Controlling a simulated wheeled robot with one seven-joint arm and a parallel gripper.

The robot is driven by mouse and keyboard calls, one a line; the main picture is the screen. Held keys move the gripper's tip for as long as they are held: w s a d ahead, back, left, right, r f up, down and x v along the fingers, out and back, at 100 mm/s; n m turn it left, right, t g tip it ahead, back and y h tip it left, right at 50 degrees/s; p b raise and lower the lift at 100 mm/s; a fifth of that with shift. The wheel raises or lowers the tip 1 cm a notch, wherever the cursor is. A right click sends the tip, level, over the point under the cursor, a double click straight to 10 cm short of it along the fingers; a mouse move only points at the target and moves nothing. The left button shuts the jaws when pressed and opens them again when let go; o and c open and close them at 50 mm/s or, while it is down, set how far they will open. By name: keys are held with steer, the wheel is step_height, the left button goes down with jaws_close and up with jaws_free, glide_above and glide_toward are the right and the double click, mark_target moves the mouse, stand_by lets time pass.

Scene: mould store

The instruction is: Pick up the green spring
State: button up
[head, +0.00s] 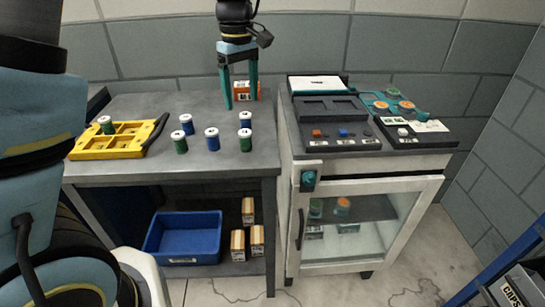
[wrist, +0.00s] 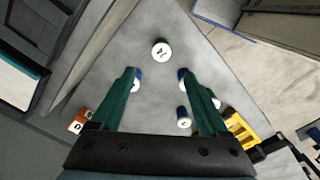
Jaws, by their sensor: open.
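A green spring with a white top (head: 246,142) stands upright near the right end of the table; a white-topped spring in the wrist view (wrist: 161,50), ahead of my fingertips, appears to be it. Another green spring (head: 180,144) stands farther left, and a green one (head: 106,127) is at the yellow tray. Blue springs stand among them: one at the right (head: 246,120), one in the middle (head: 212,141), one behind (head: 187,125). My gripper (head: 240,103) is open and empty, pointing down above the back right of the table. Its fingers partly hide springs in the wrist view.
The yellow tray (head: 80,147) lies at the table's left. An orange box (head: 246,90) stands behind my gripper. A white cabinet (head: 366,168) with devices on top adjoins on the right. A blue bin (head: 184,239) sits on the shelf below. The table's front right is clear.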

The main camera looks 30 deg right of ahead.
glide_above(245, 132)
steer(key=f, duration=0.4)
steer(key=shift+d+f+p, duration=0.3)
steer(key=shift+f+p, duration=0.05)
steer(key=shift+a+f+p, duration=0.15)
steer(key=shift+f+p, duration=0.25)
steer(key=shift+f, duration=1.1)
steer(key=shift+a+f+p, duration=0.15)
steer(key=shift+f+p, duration=0.25)
steer(key=shift+f, duration=1.1)
steer(key=shift+c, duration=0.2)
jaws_close()
